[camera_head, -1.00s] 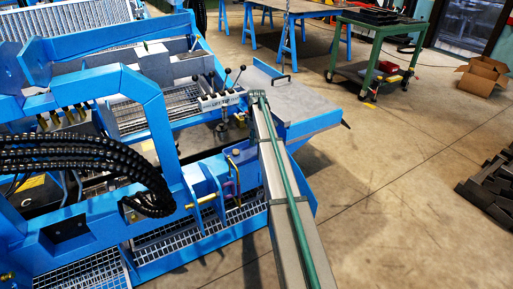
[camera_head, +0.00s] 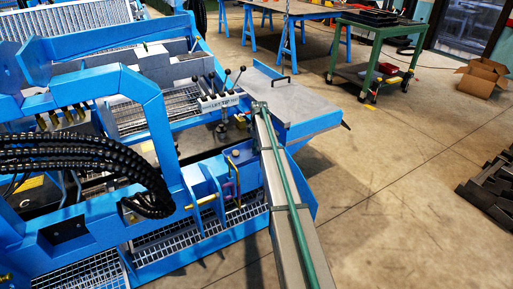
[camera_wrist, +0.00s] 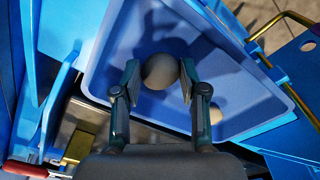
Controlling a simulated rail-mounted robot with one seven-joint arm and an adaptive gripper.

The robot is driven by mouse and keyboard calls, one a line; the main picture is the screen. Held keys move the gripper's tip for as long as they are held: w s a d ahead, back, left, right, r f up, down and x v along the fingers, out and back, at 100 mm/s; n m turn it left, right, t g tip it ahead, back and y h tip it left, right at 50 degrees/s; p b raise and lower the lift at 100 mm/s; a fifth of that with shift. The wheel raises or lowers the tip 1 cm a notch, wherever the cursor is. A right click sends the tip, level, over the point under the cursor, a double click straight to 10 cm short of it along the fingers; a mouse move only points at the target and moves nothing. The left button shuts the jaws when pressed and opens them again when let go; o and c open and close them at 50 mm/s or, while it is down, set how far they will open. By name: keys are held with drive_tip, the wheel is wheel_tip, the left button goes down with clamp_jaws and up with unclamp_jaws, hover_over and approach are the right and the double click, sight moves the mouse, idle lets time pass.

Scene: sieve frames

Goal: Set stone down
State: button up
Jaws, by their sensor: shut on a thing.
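A rounded grey-beige stone (camera_wrist: 160,66) is between the two fingertips of my gripper (camera_wrist: 160,78) in the wrist view. The gripper is shut on it from both sides. The stone and fingers show over a blue bin (camera_wrist: 255,100) with raised walls. Whether the stone touches the bin floor cannot be told. A second pale rounded stone (camera_wrist: 216,115) shows lower right, partly hidden behind the right finger.
A brass-coloured rail (camera_wrist: 268,25) runs beside the bin at the right. In the head view a blue machine frame (camera_head: 160,120) carries black hoses (camera_head: 80,155) and several levers (camera_head: 225,80). A green cart (camera_head: 375,55) stands at the back; the floor between is clear.

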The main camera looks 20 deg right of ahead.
drive_tip(key=o, duration=1.2)
drive_tip(key=shift+f, duration=0.1)
drive_tip(key=shift+c, duration=0.2)
wheel_tip(320, 180, up, 12)
drive_tip(key=p, duration=0.1)
drive_tip(key=shift+s+d, duration=0.15)
drive_tip(key=shift+s, duration=0.2)
